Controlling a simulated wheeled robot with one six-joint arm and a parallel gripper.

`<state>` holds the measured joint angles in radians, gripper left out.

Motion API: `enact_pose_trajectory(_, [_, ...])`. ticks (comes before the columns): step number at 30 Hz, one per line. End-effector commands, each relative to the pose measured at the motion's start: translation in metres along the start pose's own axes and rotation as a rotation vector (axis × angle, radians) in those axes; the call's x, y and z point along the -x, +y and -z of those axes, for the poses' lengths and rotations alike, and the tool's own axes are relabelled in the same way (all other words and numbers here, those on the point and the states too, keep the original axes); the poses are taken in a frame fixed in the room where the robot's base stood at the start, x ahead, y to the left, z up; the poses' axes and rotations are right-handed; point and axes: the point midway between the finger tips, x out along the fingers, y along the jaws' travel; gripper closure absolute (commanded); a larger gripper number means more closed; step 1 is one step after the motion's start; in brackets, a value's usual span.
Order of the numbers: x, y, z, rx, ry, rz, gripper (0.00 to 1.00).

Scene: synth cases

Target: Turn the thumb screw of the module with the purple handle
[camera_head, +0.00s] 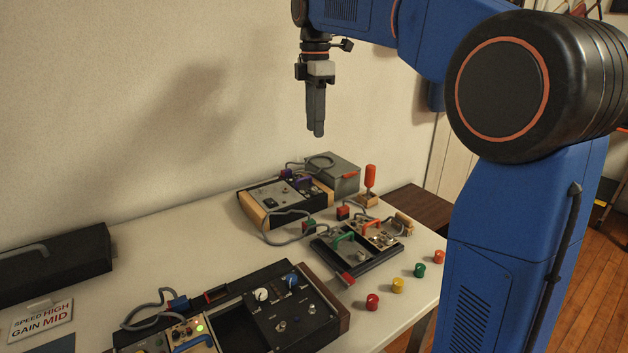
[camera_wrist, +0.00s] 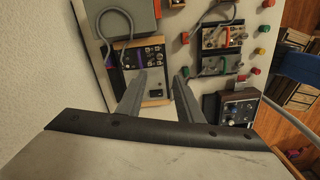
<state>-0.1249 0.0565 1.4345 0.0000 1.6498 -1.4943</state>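A black case with wooden sides (camera_head: 262,205) stands at the back of the table and carries small purple parts (camera_head: 303,181). My gripper (camera_head: 318,132) hangs high above the table, behind and above that case in the picture, fingers down. In the wrist view my gripper (camera_wrist: 162,74) has its fingers well apart with nothing between them.
A black tray (camera_head: 352,268) holds modules with green (camera_head: 350,237) and red (camera_head: 372,223) handles. A larger console (camera_head: 290,318) stands in front. A grey box (camera_head: 344,177) and red-handled tool (camera_head: 370,177) are at the back. Several coloured knobs (camera_head: 398,285) lie right. Cables loop between devices.

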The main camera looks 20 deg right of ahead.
Motion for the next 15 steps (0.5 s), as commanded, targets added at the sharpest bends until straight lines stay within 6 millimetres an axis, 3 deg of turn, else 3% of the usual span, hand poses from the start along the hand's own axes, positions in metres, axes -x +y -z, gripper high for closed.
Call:
enact_pose_trajectory(5, [-0.011, 0.001, 0.001, 0.007, 0.000, 0.002, 0.67])
enact_pose_trajectory(15, [-0.067, 0.000, 0.000, 0.005, 0.000, 0.004, 0.67])
